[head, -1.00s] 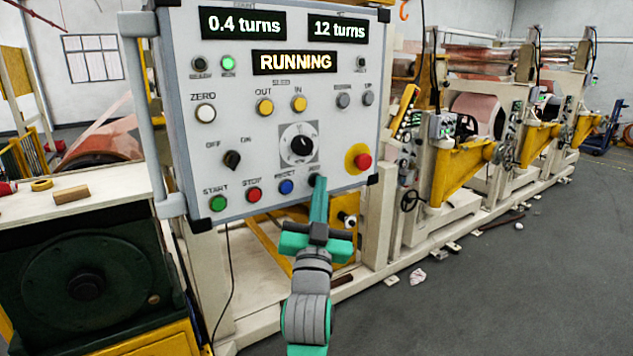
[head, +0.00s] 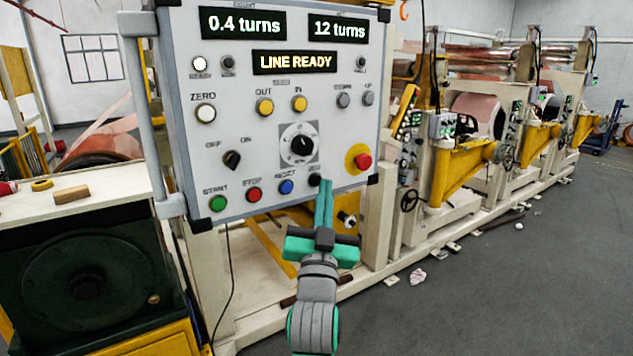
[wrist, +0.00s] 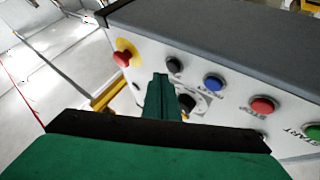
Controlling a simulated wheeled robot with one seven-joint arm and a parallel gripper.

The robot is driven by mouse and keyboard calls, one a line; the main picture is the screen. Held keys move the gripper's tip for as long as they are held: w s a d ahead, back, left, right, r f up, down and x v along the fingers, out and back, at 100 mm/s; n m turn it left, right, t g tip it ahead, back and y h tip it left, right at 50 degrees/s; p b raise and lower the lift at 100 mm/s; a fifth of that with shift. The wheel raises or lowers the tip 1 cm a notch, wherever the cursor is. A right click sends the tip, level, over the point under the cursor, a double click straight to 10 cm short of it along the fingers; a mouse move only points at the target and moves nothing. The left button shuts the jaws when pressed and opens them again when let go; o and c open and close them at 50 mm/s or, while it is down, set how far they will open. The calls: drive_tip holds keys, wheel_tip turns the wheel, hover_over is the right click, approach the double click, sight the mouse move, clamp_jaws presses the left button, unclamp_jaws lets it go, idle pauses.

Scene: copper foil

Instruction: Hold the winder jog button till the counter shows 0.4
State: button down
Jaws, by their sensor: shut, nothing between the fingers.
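The control panel (head: 225,140) is a grey box. Its left counter display (head: 243,24) reads 0.4 turns, the right display (head: 338,28) reads 12 turns, and the status display (head: 293,62) reads LINE READY. The black jog button (head: 314,180) is at the right end of the bottom row, right of the blue button (head: 286,187). In the wrist view the jog button (wrist: 173,65) sits just beyond the fingertips. My green gripper (head: 327,186) is shut and empty, its tips just right of the jog button and apart from it; it also shows in the wrist view (wrist: 160,80).
Green (head: 218,203) and red (head: 254,195) buttons share the bottom row. A red emergency stop (head: 363,161) on a yellow disc is close to the right of my fingertips. A selector dial (head: 302,146) is above. The grey floor (head: 500,290) at right is mostly open.

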drive_tip(key=s+d, duration=0.1)
drive_tip(key=s, duration=0.1)
drive_tip(key=s+d, duration=0.2)
idle(0.4)
drive_tip(key=shift+f, duration=0.1)
drive_tip(key=s+f+n+g, duration=0.1)
drive_tip(key=s+f, duration=0.4)
drive_tip(key=f, duration=0.6)
drive_tip(key=s+f+g, duration=0.2)
drive_tip(key=s+f, duration=0.2)
drive_tip(key=f, duration=0.7)
drive_tip(key=s+f+n+g, duration=0.1)
drive_tip(key=s+f, duration=0.4)
drive_tip(key=f, duration=0.7)
drive_tip(key=s+f+g, duration=0.1)
drive_tip(key=s+f, duration=0.3)
drive_tip(key=s, duration=0.6)
drive_tip(key=s+f+g, duration=0.1)
drive_tip(key=s+f, duration=0.3)
drive_tip(key=s, duration=0.7)
drive_tip(key=s+f+n+g, duration=0.1)
drive_tip(key=s+f, duration=0.4)
drive_tip(key=s, duration=0.5)
drive_tip(key=shift+s+a+g+y, duration=0.25)
drive_tip(key=shift+s+g+y, duration=0.15)
drive_tip(key=shift+g, duration=0.2)
